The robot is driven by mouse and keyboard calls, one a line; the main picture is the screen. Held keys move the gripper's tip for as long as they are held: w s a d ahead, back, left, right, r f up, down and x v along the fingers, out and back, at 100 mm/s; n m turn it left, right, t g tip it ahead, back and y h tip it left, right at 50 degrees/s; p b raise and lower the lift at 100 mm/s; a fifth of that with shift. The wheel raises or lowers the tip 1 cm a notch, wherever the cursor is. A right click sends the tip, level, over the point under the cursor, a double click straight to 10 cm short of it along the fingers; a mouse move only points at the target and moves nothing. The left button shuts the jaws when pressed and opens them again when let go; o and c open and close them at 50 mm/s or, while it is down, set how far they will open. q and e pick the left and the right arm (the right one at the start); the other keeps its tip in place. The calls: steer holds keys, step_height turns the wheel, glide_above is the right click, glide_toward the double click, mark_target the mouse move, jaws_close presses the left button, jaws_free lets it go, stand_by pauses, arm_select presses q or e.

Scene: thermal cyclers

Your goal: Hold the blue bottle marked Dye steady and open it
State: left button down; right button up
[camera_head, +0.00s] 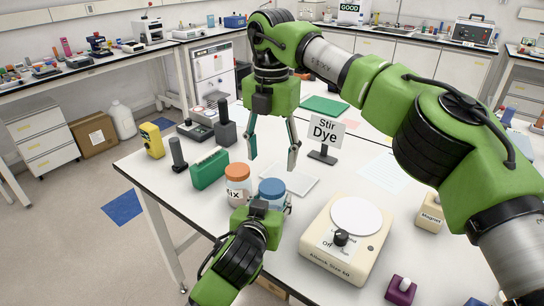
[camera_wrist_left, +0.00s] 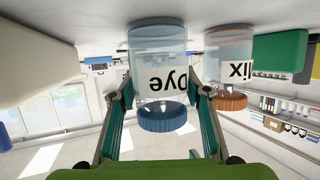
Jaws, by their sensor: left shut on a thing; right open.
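The Dye bottle (camera_head: 272,188) is clear with a blue lid and stands upright on the white table. In the left wrist view the Dye bottle (camera_wrist_left: 157,50) shows upside down, its lid (camera_wrist_left: 161,118) on. My left gripper (camera_wrist_left: 161,92) is shut on the bottle, one finger on each side; in the head view its fingers are mostly hidden. My right gripper (camera_head: 273,158) is open and empty, pointing down, with its fingertips above and slightly behind the blue lid.
An orange-lidded bottle (camera_head: 238,182), label partly reading "ix", stands close to the left of the Dye bottle. A green rack (camera_head: 209,169) is farther left. A "Stir Dye" sign (camera_head: 326,132) and a clear plate (camera_head: 300,180) are behind. A stirrer (camera_head: 345,250) stands at right.

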mark_target(272, 186)
steer(key=m, duration=1.5)
steer(key=shift+m, duration=0.3)
steer(key=shift+f, duration=4)
